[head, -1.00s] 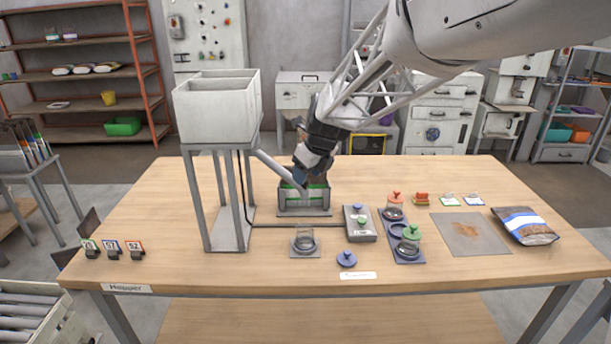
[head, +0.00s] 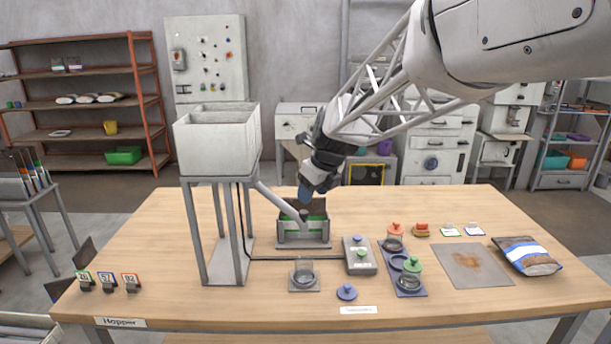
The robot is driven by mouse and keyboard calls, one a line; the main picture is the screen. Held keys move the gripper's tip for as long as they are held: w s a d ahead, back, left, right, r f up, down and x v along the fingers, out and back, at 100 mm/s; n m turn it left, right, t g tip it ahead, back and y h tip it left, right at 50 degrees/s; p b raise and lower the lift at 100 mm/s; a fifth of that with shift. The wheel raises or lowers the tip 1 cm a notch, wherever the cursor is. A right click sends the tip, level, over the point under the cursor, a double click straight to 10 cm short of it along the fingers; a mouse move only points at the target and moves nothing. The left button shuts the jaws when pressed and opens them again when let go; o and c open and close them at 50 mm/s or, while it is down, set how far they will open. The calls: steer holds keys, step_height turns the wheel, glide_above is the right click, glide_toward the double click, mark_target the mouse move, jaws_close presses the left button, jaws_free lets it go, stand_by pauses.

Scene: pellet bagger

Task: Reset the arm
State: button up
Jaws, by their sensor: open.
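My gripper (head: 306,193) is above the far middle of the table, just above and behind the grey metal holder (head: 304,238) with green and brown inside. Its fingers are small and dark here and nothing shows held in them. My arm reaches in from the upper right. The white hopper (head: 217,142) stands on grey legs to the left, and its chute (head: 277,200) slopes down toward the holder.
A clear jar (head: 303,273), a blue lid (head: 347,292) and a button box (head: 360,256) are at front middle. A jar tray (head: 404,287), a stained mat (head: 472,266) and a pellet bag (head: 526,256) are to the right. Number tags (head: 108,283) stand at left.

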steer(key=s+d+f+n+h, duration=0.1)
steer(key=s+d+n, duration=0.4)
steer(key=s+n, duration=0.4)
steer(key=s+d+f+n+h, duration=0.1)
steer(key=s+d+n, duration=0.4)
steer(key=s+n, duration=0.4)
steer(key=s+d+f+n+h, duration=0.1)
steer(key=s+d+n, duration=0.4)
steer(key=s, duration=1.4)
steer(key=f+n, duration=0.1)
steer(key=n, duration=0.2)
steer(key=shift+d+n+g, duration=0.15)
steer(key=shift+n+g, duration=0.15)
steer(key=shift+n, duration=0.1)
